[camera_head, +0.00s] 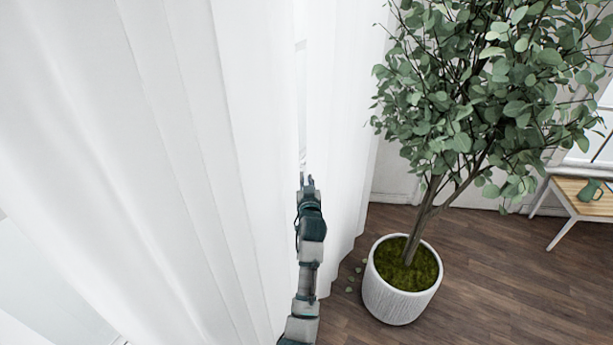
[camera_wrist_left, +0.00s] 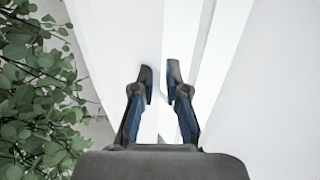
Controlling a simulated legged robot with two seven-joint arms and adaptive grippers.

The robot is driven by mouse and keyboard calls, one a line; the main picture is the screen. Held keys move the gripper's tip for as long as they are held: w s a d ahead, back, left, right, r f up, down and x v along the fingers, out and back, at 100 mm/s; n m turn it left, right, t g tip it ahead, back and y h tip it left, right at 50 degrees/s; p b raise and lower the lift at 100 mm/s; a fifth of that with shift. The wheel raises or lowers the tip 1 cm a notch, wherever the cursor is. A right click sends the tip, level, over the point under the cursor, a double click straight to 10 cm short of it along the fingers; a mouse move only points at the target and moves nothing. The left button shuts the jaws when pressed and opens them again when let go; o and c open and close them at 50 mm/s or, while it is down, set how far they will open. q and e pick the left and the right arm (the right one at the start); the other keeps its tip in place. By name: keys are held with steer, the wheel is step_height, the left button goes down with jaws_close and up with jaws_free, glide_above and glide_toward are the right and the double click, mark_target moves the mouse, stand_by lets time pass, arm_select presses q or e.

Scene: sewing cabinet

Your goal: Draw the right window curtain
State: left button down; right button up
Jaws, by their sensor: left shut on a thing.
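The white right curtain (camera_head: 342,110) hangs in tall folds right of a narrow gap. A wider white curtain (camera_head: 190,150) fills the left of the head view. My left gripper (camera_head: 307,181) is at the gap, pointing up along the right curtain's near edge. In the left wrist view, the gripper (camera_wrist_left: 160,78) has white cloth (camera_wrist_left: 158,50) between and behind its fingers. It is shut on the curtain, with a visible space between the fingertips. The exact pinched fold is hard to make out. My right gripper is not in view.
A leafy tree in a white ribbed pot (camera_head: 400,298) stands close to the right of the curtain; its leaves (camera_wrist_left: 35,90) show in the left wrist view. A wooden bench (camera_head: 585,199) is at the far right. Bare wooden floor (camera_head: 480,270) lies right of the pot.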

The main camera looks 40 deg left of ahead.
arm_select(q)
steer(key=shift+d+f, duration=0.1)
steer(key=shift+f, duration=0.25)
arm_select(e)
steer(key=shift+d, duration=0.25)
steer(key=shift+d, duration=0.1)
